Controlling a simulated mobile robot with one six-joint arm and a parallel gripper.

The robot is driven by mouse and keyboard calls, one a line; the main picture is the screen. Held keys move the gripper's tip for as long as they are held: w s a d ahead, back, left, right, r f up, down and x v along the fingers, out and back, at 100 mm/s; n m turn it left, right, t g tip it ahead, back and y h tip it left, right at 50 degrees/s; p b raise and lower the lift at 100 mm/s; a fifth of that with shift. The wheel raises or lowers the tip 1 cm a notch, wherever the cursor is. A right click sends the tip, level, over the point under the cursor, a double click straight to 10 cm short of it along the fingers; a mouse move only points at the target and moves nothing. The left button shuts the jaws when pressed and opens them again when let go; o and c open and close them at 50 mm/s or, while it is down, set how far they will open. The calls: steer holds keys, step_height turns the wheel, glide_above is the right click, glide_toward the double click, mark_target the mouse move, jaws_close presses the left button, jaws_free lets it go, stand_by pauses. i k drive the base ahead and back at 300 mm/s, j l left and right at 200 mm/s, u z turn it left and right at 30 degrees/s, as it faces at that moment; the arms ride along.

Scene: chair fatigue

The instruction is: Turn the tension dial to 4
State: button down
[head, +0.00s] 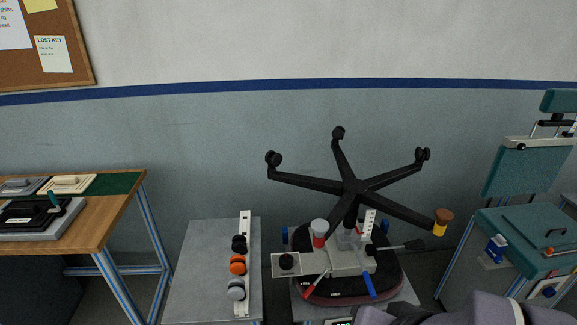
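An office chair stands upside down, its black five-arm base (352,186) in the air and its dark seat (345,292) on a low grey stand. A pale plate on the left of its underside mechanism (350,262) carries a round black knob (287,261), which looks like the tension dial. No number or pointer can be read on it at this size. My arm shows as grey-purple parts along the bottom right, in front of the stand's lower edge. My gripper is not in view.
A grey bench (197,270) on the left holds a strip with black, orange and grey knobs (237,265). A wooden table (110,215) stands farther left. A teal-topped cart (530,235) stands right.

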mark_target(286, 260)
steer(key=i+j+z, duration=0.1)
steer(key=i+j, duration=0.35)
steer(key=i+j+z, duration=0.1)
steer(key=i+j, duration=0.3)
steer(key=j, duration=0.2)
